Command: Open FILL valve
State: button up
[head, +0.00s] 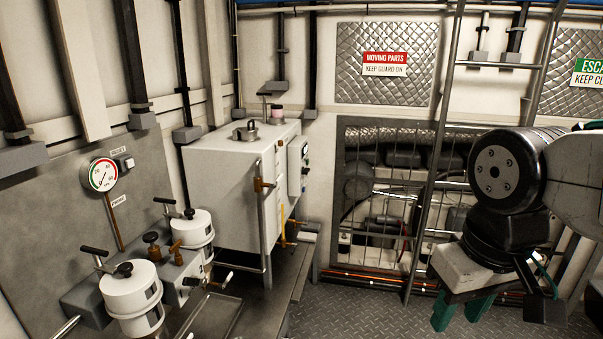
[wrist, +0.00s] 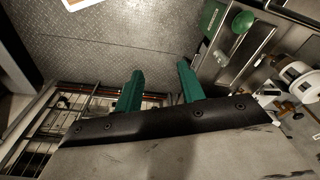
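No label reading FILL is legible, so I cannot tell which valve it names. A brass valve (head: 262,185) sits on a vertical pipe at the front of the white tank (head: 228,190). A small yellow-handled fitting (head: 285,241) is low by the tank's right side. Brass valve knobs (head: 151,238) stand between two white canisters (head: 132,290) at lower left. My gripper (head: 463,310) is at the right, over the floor, well apart from all of these. In the wrist view its two green fingers (wrist: 160,72) are spread with nothing between them.
A gauge (head: 102,174) is on the left panel. A ladder (head: 437,150) stands before guarded machinery (head: 395,190) at the back. The patterned floor (head: 350,310) is clear in the middle. The wrist view shows a green round part (wrist: 243,22) and a white canister (wrist: 297,75) at right.

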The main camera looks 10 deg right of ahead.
aim_at(278, 180)
jog(key=z, duration=0.15)
jog(key=i, duration=1.05)
jog(key=u, duration=0.1)
